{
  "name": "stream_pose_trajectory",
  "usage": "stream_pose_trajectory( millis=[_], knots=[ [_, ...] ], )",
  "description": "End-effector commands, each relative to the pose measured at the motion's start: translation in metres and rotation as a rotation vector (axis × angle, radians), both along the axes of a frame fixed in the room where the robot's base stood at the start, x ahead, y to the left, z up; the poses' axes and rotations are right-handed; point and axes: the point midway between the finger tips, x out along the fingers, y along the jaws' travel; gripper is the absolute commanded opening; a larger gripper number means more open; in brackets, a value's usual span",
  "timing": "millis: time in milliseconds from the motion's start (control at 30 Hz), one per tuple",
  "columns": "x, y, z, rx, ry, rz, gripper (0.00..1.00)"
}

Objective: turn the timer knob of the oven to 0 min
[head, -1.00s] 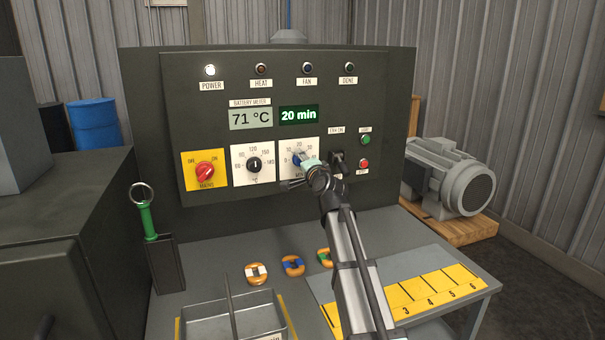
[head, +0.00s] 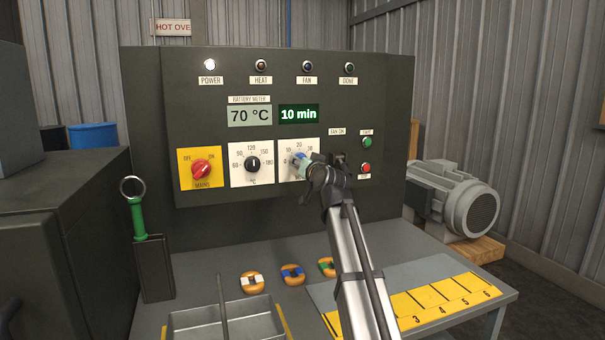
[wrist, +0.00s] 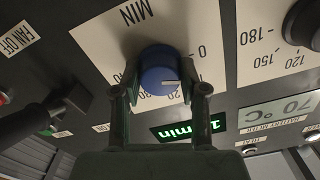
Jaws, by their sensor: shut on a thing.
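The timer knob is blue and round, on a white dial plate marked MIN; in the wrist view the knob (wrist: 159,70) sits between the two fingers. In the head view the knob (head: 298,157) is partly hidden by my gripper (head: 307,163). My gripper (wrist: 163,88) is shut on the knob, one finger on each side. The green timer display (head: 299,114) reads 10 min.
The temperature display (head: 250,116) reads 70 °C. The temperature knob (head: 252,164) and red mains knob (head: 201,169) are to the left. The fan switch (head: 341,160), green button (head: 367,143) and red button (head: 365,168) are close to the right.

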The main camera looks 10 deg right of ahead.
Motion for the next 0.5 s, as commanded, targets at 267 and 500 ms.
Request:
stream_pose_trajectory(
  millis=[267, 500],
  knots=[
    [0.0019, -0.0001, 0.0, -0.2, -0.037, -0.002, 0.08],
    [0.0016, 0.0, 0.0014, -0.299, -0.052, -0.001, 0.08]
  ],
)
